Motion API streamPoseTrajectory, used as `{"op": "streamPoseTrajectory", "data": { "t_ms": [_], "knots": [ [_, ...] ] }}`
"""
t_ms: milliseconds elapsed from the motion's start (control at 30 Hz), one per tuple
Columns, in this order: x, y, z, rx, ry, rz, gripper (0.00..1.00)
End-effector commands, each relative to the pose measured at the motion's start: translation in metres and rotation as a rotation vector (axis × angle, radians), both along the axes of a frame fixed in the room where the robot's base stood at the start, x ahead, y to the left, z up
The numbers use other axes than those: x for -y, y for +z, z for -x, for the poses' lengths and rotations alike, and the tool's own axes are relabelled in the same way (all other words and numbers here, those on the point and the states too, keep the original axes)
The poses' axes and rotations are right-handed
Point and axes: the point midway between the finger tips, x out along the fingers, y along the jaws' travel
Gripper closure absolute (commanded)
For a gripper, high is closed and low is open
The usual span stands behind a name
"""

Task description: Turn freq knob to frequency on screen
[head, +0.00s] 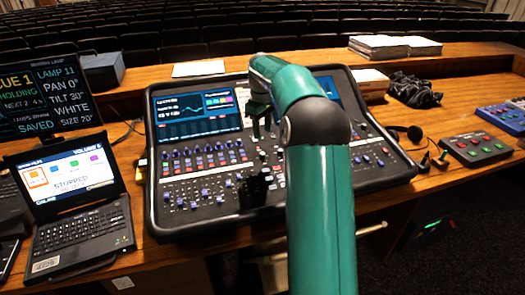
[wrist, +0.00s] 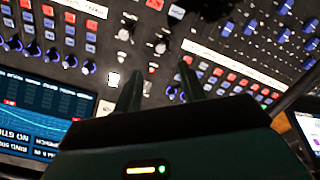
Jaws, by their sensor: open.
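The mixing desk (head: 160,190) is a dark console with rows of knobs, buttons and faders. Its left screen (head: 198,117) shows a light curve, coloured tiles and small text; I cannot read a frequency there. My gripper (head: 262,125) hangs over the middle of the desk, between its two screens. In the wrist view my gripper (wrist: 160,68) is open, with two dark fingers apart and nothing between them. A silver knob (wrist: 160,47) lies just beyond the fingertips, with more silver knobs nearby. Knob labels are too small to read, so I cannot tell which is the freq knob.
A laptop (head: 85,215) stands left of the desk, with a cue monitor (head: 40,95) behind it. Headphones (head: 412,132) and a small button box (head: 477,148) lie to the right. Papers (head: 394,46) are stacked at the back. My arm hides part of the desk and right screen.

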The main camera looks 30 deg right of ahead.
Motion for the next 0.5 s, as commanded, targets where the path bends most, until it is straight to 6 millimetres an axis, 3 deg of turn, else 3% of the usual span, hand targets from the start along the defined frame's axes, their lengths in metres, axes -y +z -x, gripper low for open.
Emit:
{"op": "streamPoseTrajectory", "data": {
  "t_ms": [300, 500],
  "knots": [
    [0.001, -0.064, 0.001, -0.004, 0.0, -0.002, 0.59],
    [0.001, -0.09, 0.0, -0.002, -0.001, -0.002, 0.59]
  ]
}}
